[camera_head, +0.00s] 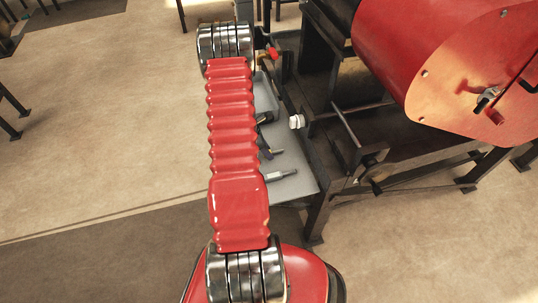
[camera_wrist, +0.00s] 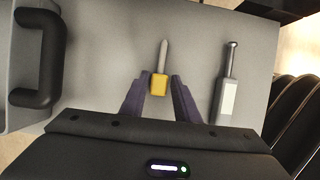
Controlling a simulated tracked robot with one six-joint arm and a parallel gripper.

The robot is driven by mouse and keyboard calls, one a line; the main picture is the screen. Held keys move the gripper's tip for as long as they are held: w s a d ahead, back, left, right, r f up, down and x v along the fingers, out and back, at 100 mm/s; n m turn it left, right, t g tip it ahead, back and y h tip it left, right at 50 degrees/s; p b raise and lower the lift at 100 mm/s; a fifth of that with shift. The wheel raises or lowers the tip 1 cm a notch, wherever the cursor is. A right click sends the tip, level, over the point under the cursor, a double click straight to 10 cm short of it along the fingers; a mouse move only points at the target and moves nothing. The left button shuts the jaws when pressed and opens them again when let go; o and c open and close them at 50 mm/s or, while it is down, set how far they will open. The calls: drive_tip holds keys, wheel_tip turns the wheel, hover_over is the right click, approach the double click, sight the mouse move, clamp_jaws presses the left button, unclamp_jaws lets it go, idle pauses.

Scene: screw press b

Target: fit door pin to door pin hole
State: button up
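My gripper (camera_wrist: 159,79) shows in the wrist view with its two purple fingers apart. A small piece with a yellow block end and a tapered grey pin (camera_wrist: 163,54) lies between the fingertips, pin pointing away from me. Narrow gaps seem to show on both sides of the yellow block. Right of it lies a pin-like tool (camera_wrist: 228,92) with a pale grey handle and a thin rod with a rounded tip. I cannot tell which of the two is the door pin. I cannot make out the door pin hole.
Both pieces lie on a grey tray (camera_wrist: 92,85), also seen in the head view (camera_head: 297,187). A black handle (camera_wrist: 40,60) is at left. The red drum (camera_head: 400,50) with its tan round end (camera_head: 455,85) stands right on a dark frame (camera_head: 318,200).

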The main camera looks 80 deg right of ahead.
clamp_jaws()
wheel_tip(320, 180, up, 10)
idle(0.9)
idle(0.4)
